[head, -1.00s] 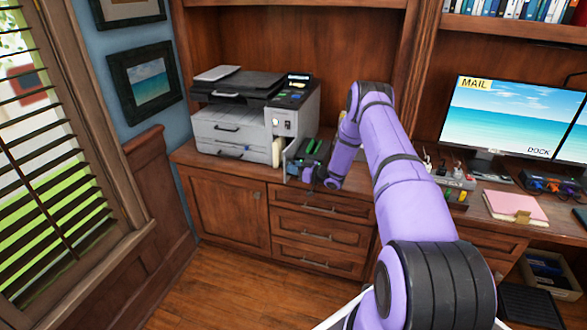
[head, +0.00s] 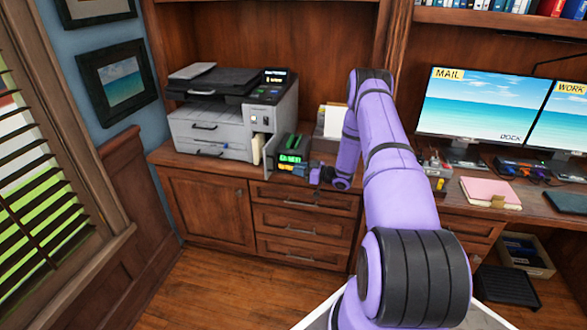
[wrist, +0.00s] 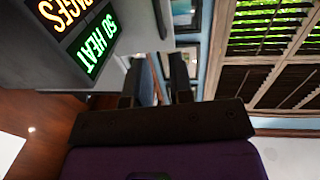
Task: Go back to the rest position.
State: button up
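My arm reaches forward over the cabinet in the head view. I see nothing held. The machine (wrist: 85,45) fills the upper left there, with its lit "SO HEAT" label. Whether the gripper touches it, I cannot tell.
A grey printer (head: 225,115) stands on the counter at left. Drawers (head: 305,220) lie below. Two monitors (head: 480,110), a pink folder (head: 490,193) and an open box (head: 525,255) are at right. A shuttered window (head: 40,180) is at far left. The floor in front is clear.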

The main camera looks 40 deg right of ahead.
dwell(0.5)
